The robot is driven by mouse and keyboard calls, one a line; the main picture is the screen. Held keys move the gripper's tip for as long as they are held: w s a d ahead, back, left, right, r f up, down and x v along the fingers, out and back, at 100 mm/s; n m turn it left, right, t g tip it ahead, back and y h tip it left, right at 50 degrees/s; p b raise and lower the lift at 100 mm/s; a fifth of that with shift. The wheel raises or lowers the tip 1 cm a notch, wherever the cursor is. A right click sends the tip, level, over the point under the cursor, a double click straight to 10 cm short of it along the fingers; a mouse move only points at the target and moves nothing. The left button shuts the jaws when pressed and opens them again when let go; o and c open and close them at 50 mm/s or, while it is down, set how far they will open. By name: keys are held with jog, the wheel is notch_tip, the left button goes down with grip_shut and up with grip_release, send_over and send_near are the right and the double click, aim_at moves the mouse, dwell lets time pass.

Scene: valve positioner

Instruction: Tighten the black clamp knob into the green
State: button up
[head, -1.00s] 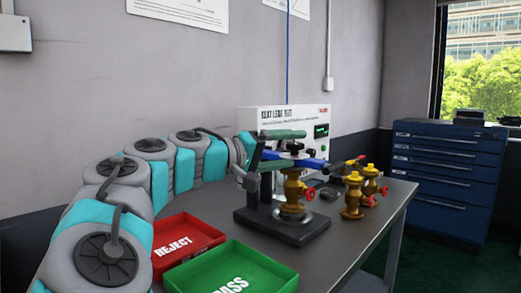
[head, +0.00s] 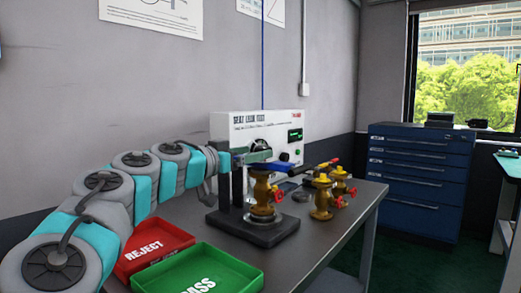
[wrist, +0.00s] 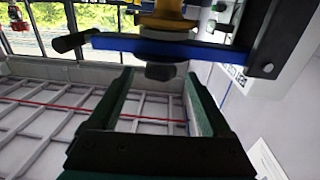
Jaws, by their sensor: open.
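The black clamp knob (wrist: 160,72) sits on the blue clamp bar (wrist: 150,48) in the wrist view, which looks upside down. My gripper (wrist: 158,80) is open, its two green fingers on either side of the knob's line, with the knob near their tips. I cannot tell whether they touch it. In the head view my gripper (head: 257,156) is just above the blue bar (head: 268,166), and the knob is not clearly seen. The bar lies over a brass valve (head: 261,190) on a black fixture base (head: 250,228). A dial (head: 261,145) shows on the panel; its green zone is too small to read.
The white leak test panel (head: 230,125) stands behind the fixture. Several brass valves with red handles, one of them (head: 321,198), stand right of it. A red REJECT tray (head: 180,240) and a green PASS tray (head: 255,283) lie in front. A black upright (wrist: 262,40) is close beside my gripper.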

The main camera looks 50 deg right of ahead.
aim_at(264, 147)
jog(key=shift+d+p, duration=0.3)
jog(key=shift+d, duration=1.95)
grip_shut()
